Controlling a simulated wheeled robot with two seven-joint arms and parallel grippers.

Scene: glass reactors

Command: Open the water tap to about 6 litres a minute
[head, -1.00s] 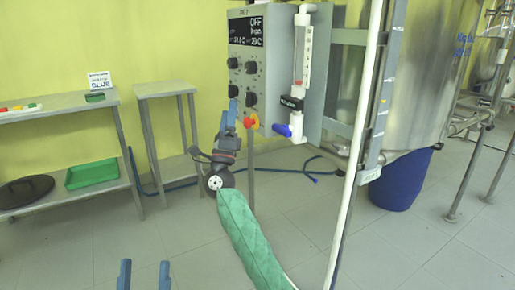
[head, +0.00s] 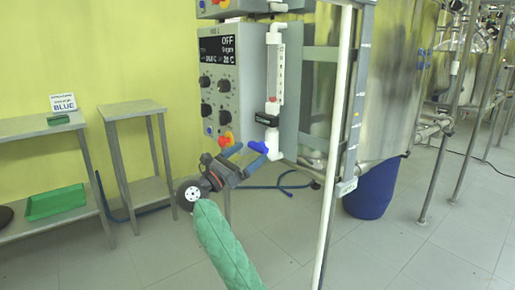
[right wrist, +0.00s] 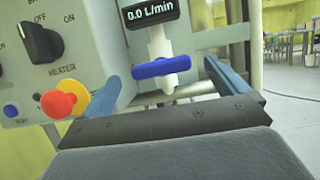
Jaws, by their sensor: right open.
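The water tap's blue handle (head: 258,147) sits at the foot of a clear flow tube (head: 275,75) beside the grey control box. In the right wrist view the blue handle (right wrist: 165,67) lies roughly level, under a black display (right wrist: 148,12) reading 0.0 L/min. My right gripper (head: 244,150) is open, its two blue fingers just short of the handle. In the right wrist view my right gripper (right wrist: 165,75) has one finger on each side of the handle, which appears between them; I cannot tell whether they touch it. My left gripper is not in view.
The control box (head: 219,95) carries black knobs and a red emergency button (head: 225,140), close to my left finger in the right wrist view. A white vertical pipe (head: 336,150) stands right of the tap. A blue drum (head: 372,190) stands under the steel tank (head: 395,90).

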